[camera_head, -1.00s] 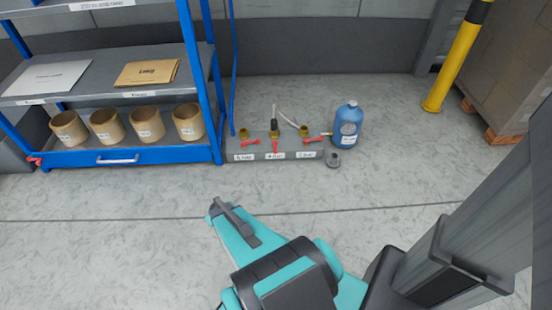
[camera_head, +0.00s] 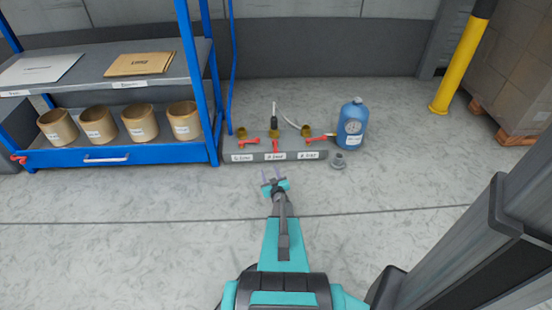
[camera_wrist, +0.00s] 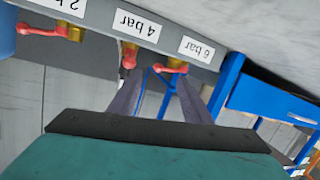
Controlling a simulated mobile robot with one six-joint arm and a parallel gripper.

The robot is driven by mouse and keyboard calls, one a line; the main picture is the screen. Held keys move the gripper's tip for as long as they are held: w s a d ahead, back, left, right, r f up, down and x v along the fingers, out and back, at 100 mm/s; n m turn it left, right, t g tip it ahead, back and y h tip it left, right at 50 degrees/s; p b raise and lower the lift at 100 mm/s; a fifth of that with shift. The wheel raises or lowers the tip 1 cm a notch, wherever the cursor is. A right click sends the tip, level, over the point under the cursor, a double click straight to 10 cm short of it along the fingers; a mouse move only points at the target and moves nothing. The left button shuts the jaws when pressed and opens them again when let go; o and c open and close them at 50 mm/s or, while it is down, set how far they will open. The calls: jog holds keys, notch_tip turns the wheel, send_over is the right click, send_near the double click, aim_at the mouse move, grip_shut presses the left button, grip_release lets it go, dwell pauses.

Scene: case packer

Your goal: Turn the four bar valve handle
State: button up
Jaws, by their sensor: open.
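The manifold (camera_head: 230,158) is a grey block on the floor with three brass valves, red handles and white labels. The labels read 2 bar, 4 bar and 6 bar upside down in the wrist view. The middle, 4 bar valve handle (camera_head: 275,146) points toward me in the head view; the outer two lie sideways. It also shows in the wrist view (camera_wrist: 128,60), by the 4 bar label (camera_wrist: 138,28). My gripper (camera_head: 272,173) is open and empty, in front of the manifold and apart from the handle. Its fingers (camera_wrist: 158,98) reach toward the valves in the wrist view.
A blue shelf (camera_head: 150,153) with several tan pots is at left. A yellow post (camera_head: 458,70) stands at right. The floor before the manifold is clear.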

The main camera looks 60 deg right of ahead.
jog(key=t+h+b, duration=0.1)
jog(key=b, duration=0.1)
send_near(276, 151)
notch_tip(276, 151, down, 2)
jog(key=s+a, duration=0.2)
jog(key=shift+s+d+r+t, duration=0.1)
jog(key=shift+s+d+t, duration=0.05)
jog(key=shift+t, duration=0.15)
jog(key=shift+b+x, duration=1.9)
jog(key=shift+x, duration=5.05)
jog(key=shift+s+d+r, duration=0.1)
jog(key=shift+r, duration=0.05)
